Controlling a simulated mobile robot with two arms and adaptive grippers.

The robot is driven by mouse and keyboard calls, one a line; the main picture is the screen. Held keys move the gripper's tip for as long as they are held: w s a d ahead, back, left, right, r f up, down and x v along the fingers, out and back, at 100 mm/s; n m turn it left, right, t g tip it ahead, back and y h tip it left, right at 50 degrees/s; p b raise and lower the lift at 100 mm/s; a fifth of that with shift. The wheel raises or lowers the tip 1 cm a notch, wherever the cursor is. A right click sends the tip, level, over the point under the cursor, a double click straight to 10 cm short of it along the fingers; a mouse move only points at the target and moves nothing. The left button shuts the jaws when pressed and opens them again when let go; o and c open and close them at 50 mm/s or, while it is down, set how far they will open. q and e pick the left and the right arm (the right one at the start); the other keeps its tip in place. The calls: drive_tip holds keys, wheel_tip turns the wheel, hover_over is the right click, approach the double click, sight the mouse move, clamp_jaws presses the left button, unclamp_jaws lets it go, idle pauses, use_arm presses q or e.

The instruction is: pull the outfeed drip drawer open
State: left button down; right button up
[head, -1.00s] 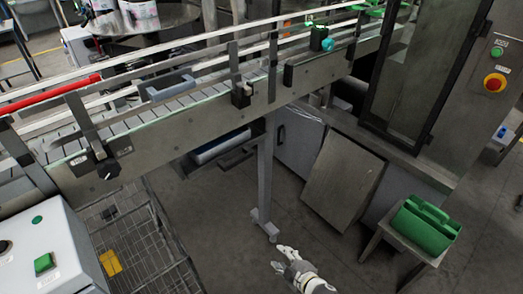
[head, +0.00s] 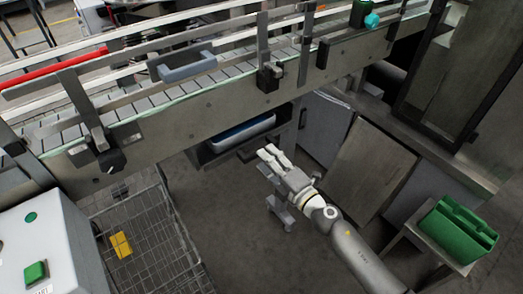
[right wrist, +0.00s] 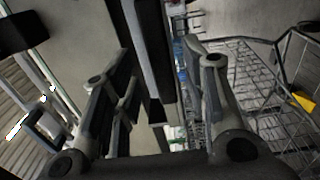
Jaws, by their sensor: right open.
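The outfeed drip drawer (head: 238,133) is a shallow tray with a pale rim and bluish inside, slung under the conveyor. A dark bar that looks like its handle (head: 254,150) runs along its front. My right gripper (head: 268,154) is just in front of that bar, near its right end. In the right wrist view my right gripper (right wrist: 158,58) is open. A dark bar with a lighter edge (right wrist: 153,40) stands between or just beyond its fingers; I cannot tell whether they touch it. My left gripper is in neither view.
The conveyor (head: 200,110) runs above the drawer. A wire cart (head: 150,240) is at lower left, a leaning panel (head: 370,170) at right. A green caddy (head: 457,230) sits on a stool.

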drive_tip(key=shift+x, duration=2.1)
drive_tip(key=shift+d, duration=0.1)
clamp_jaws()
